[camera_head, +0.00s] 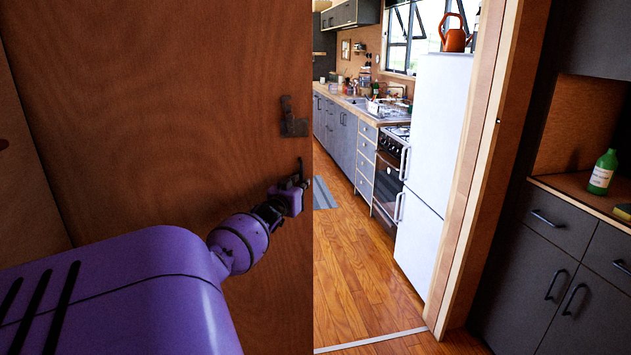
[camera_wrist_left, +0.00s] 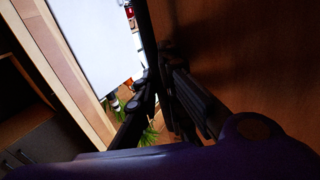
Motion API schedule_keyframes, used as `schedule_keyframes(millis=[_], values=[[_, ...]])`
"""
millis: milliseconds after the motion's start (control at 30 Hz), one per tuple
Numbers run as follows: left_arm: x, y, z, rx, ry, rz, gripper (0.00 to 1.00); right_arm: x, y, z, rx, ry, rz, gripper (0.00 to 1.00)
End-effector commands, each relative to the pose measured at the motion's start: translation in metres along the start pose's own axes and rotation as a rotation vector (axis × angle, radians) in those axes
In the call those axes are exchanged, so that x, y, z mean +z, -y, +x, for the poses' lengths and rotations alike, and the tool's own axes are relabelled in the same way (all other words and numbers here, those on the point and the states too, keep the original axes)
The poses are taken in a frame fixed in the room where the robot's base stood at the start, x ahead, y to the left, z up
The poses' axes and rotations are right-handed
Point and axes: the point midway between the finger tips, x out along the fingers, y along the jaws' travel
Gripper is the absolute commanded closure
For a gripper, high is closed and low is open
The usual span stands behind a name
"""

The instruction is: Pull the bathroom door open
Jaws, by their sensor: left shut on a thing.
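The brown wooden bathroom door (camera_head: 170,110) fills the left half of the head view and stands open, with its free edge apart from the door frame (camera_head: 480,170). A dark latch plate (camera_head: 293,122) sits near that edge, with a dark handle (camera_head: 301,172) below it. My left gripper (camera_head: 297,186) is at the handle, shut on it by the door's edge. In the left wrist view the gripper's dark fingers (camera_wrist_left: 160,95) lie against the door (camera_wrist_left: 240,60); the grip itself is in shadow. My right gripper is in neither view.
Through the doorway are a white fridge (camera_head: 438,130), a stove (camera_head: 388,175) and grey kitchen cabinets (camera_head: 340,130). At right, a dark cabinet (camera_head: 540,270) holds a green bottle (camera_head: 602,172). A pale threshold strip (camera_head: 370,341) crosses the doorway.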

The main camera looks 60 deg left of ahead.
Motion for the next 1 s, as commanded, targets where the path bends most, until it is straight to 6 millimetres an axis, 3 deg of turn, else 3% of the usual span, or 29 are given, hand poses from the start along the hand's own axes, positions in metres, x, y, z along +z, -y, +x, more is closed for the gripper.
schedule_keyframes(millis=[200, 567, 600, 667, 1000], values=[[0.002, 0.014, -0.010, -0.001, 0.003, -0.001, 1.00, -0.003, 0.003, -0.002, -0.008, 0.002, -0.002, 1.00], [0.003, 0.015, -0.011, 0.000, 0.003, 0.000, 1.00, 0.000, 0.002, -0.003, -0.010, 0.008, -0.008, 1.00], [0.003, 0.015, -0.011, 0.000, 0.003, 0.000, 0.91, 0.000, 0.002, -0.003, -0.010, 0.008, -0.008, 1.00], [0.003, 0.015, -0.011, 0.000, 0.003, 0.000, 0.83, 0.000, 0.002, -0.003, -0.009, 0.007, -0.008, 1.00], [0.001, 0.015, -0.011, 0.000, 0.001, 0.000, 0.83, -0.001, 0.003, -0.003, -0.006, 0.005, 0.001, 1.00]])
